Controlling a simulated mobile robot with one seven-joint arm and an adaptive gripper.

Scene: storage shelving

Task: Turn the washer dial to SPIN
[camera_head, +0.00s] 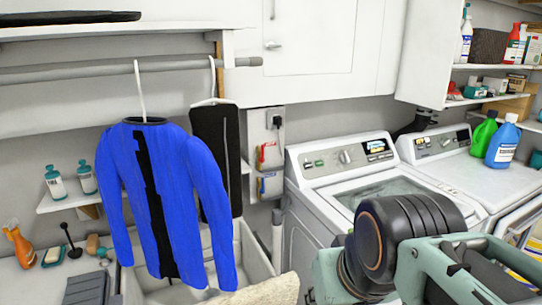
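The washer (310,205) is the left of two white top machines, with a glass lid (385,190) on top. Its raised control panel has a round grey dial (345,157), with small buttons to the left and a lit display (376,146) to the right. The dial's pointer and the cycle labels are too small to read. My arm, black and pale teal (400,240), fills the lower right in front of the washer, well below the dial and apart from it in the picture. The fingertips of my gripper cannot be made out.
A second white machine with its own dial (445,142) stands at the right, with green (484,132) and blue (503,142) bottles on top. A blue jacket (190,190) hangs left over a sink (255,250). Shelves and cabinets overhang behind. The space before the washer panel looks clear.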

